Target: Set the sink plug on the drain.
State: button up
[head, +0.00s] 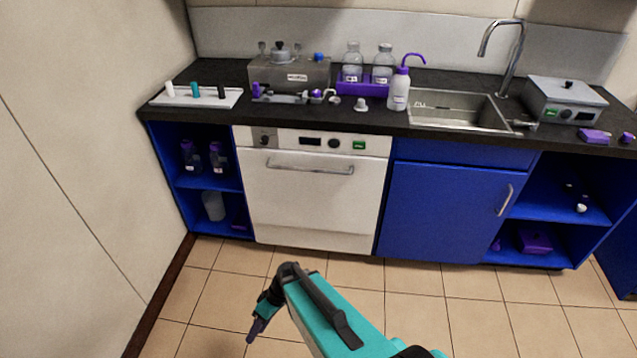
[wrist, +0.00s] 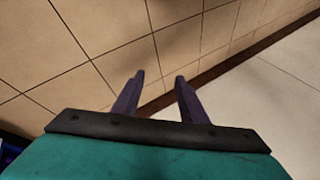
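The steel sink (head: 460,120) is set in the black counter at the right of centre. Its drain is too small to make out clearly. A small pale grey knobbed piece (head: 361,104) stands on the counter left of the sink; it may be the sink plug, but I cannot tell for sure. My gripper (head: 257,330) hangs low over the tiled floor, well apart from the counter. The wrist view shows its two dark purple fingers (wrist: 159,77) apart, with only floor between them, so it is open and empty.
A white wash bottle (head: 398,92) and a purple rack with bottles stand left of the sink. A curved tap (head: 510,50) rises behind it. A grey instrument (head: 565,102) stands to its right. Blue cupboards and a white appliance (head: 312,190) front the counter. The floor is clear.

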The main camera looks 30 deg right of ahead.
jog(key=s+f+m+g+h, duration=0.1)
jog(key=s+f+g+h, duration=0.3)
jog(key=s, duration=0.8)
jog(key=s+d+f+m+g+h, duration=0.1)
jog(key=s+d+f+m+h, duration=0.1)
jog(key=s+d+m, duration=0.2)
jog(key=s+d, duration=0.1)
jog(key=d, duration=0.2)
jog(key=shift+s+h, duration=0.2)
jog(key=shift+h, duration=0.1)
jog(key=shift+c, duration=1)
jog(key=shift+s, duration=0.1)
